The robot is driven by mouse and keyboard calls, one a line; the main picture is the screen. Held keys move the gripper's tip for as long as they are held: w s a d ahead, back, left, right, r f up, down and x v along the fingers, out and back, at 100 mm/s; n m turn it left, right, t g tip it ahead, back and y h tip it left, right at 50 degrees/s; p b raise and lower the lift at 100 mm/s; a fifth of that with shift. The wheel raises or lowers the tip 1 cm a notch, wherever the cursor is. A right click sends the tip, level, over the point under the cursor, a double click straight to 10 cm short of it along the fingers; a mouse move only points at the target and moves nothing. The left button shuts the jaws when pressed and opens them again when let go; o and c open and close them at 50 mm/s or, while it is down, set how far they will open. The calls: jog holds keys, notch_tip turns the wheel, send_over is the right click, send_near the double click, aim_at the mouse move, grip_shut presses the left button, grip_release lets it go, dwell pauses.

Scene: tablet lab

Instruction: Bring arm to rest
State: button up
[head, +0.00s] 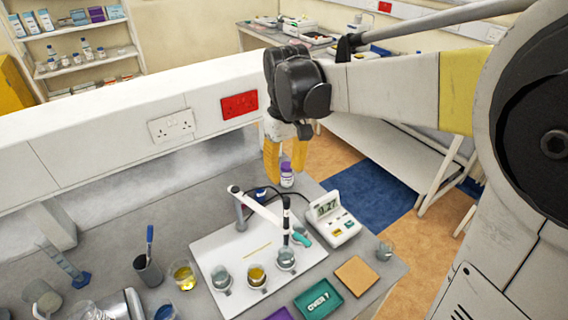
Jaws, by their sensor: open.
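My arm reaches in from the right, bent at a dark wrist joint. My gripper (286,177) hangs down at the back right corner of the lab bench (375,283), with its yellow fingers pointing down. It is open. A small bottle with a purple label (287,180) shows at the fingertips, standing upright on the bench. I cannot tell whether the fingers touch it. Its upper part is partly covered by the fingers.
A meter (333,220) reading about 9.27 stands right of a white board (215,250) with a probe arm (265,212) and beakers. A cylinder (62,262) and a pen cup (148,270) are left.

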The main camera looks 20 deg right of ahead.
jog(key=shift+r, duration=0.8)
jog(key=s+f+m+t+b, duration=0.1)
jog(key=s+f+t+b, duration=0.1)
jog(key=s+f+b, duration=0.2)
jog(key=s+f+m+t+b, duration=0.1)
jog(key=s+f+b, duration=0.4)
jog(key=f+b, duration=0.6)
jog(key=s+f+m+t+b, duration=0.1)
jog(key=s+f+t+b, duration=0.3)
jog(key=f+b, duration=0.4)
jog(key=shift+s+f, duration=0.65)
jog(key=shift+f, duration=0.2)
jog(key=shift+d, duration=0.1)
